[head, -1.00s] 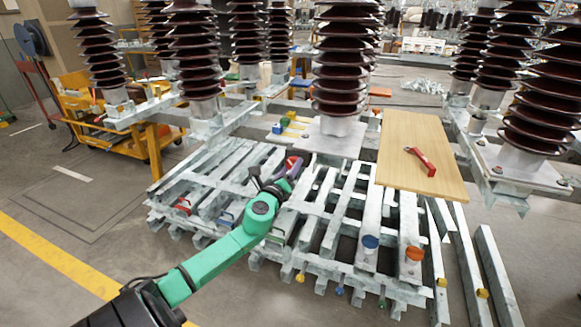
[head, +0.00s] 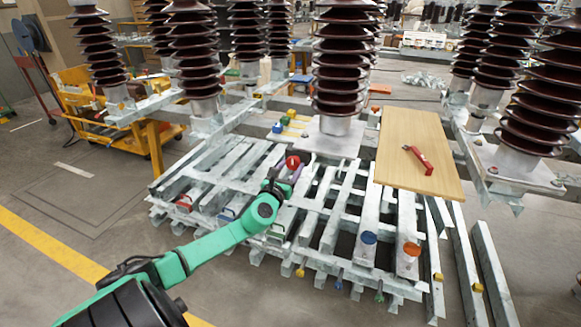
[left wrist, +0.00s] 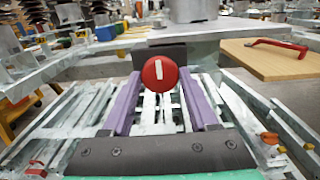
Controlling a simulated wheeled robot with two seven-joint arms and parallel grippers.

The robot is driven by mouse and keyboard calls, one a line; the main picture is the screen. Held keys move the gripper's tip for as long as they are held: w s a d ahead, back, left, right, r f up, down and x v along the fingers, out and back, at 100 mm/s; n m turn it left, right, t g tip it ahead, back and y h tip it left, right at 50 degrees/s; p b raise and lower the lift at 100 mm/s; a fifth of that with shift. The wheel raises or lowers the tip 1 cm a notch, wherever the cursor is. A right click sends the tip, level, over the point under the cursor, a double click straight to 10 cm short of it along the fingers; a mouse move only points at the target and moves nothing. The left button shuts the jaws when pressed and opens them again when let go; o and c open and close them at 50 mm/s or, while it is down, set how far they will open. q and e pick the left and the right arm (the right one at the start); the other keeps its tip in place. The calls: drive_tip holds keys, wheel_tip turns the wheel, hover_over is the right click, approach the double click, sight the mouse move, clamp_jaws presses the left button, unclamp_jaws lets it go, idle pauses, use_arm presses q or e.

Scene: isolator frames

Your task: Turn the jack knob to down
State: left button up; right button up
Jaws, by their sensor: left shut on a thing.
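A round red knob (head: 292,162) with a white bar mark stands at the back of the metal rack, in the middle of the head view. In the left wrist view the red knob (left wrist: 160,75) faces me, and its white mark is close to upright. My left gripper (head: 288,171) is at the knob. In the left wrist view its two purple fingers (left wrist: 160,90) lie on either side of the knob, shut on it. The exact finger contact is hard to see. My right gripper is not in view.
A wooden board (head: 405,130) with a red handle (head: 418,160) lies right of the knob. Blue (head: 369,238) and orange (head: 411,249) knobs sit on the rack's front right. Tall brown insulators (head: 341,70) stand behind. Open floor lies at left.

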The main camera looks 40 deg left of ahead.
use_arm(q)
drive_tip(key=shift+f, duration=0.2)
drive_tip(key=o, duration=1.1)
drive_tip(key=shift+o, duration=1.4)
drive_tip(key=shift+r, duration=0.1)
drive_tip(key=shift+s, duration=0.1)
drive_tip(key=p+v, duration=0.1)
drive_tip(key=v, duration=1.3)
drive_tip(key=shift+s, duration=0.2)
drive_tip(key=shift+d, duration=0.15)
